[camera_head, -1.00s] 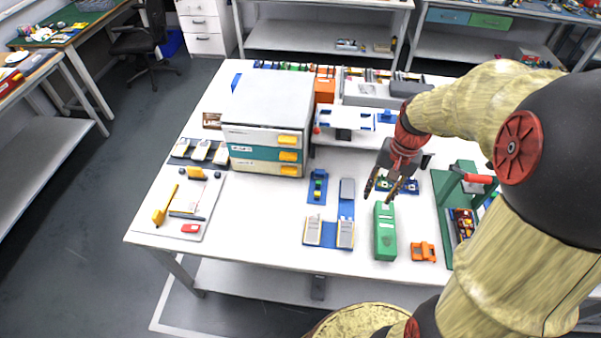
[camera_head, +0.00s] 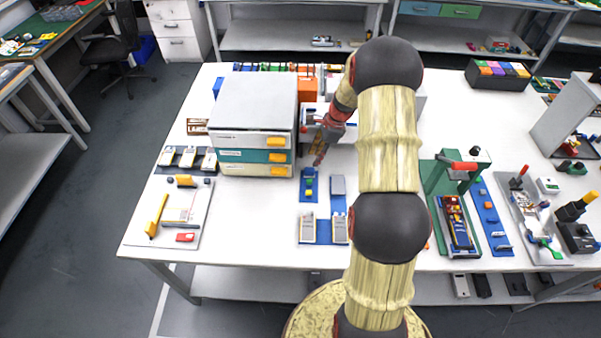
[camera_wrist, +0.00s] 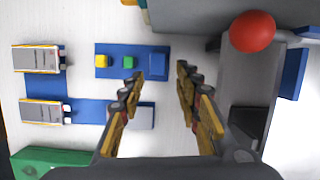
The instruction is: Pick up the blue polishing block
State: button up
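The blue polishing block (camera_wrist: 158,63) sits at one end of a small blue tray (camera_wrist: 111,76), in line with a green block (camera_wrist: 129,62) and a yellow block (camera_wrist: 102,61). In the head view the blue tray (camera_head: 308,199) lies just right of the drawer cabinet, and my gripper (camera_head: 318,162) is over its far end. The blue block is hard to make out there. In the wrist view my gripper (camera_wrist: 160,74) is open and empty, its fingertips apart, with the blue block showing just beyond the gap between them.
The drawer cabinet (camera_head: 252,142) stands close left of my gripper. A red ball-shaped knob (camera_wrist: 252,32) and grey equipment are close on the wrist view's right. A blue stand with two grey meters (camera_head: 308,229) lies nearer the table's front edge. My arm hides part of the table.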

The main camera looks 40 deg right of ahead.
aim_at(310, 170)
jog(key=shift+m, duration=0.6)
jog(key=b+x, duration=0.1)
jog(key=x, duration=0.3)
jog(key=b+x, duration=0.1)
jog(key=x, duration=0.3)
jog(key=shift+s, duration=0.25)
jog(key=c, duration=0.7)
grip_shut()
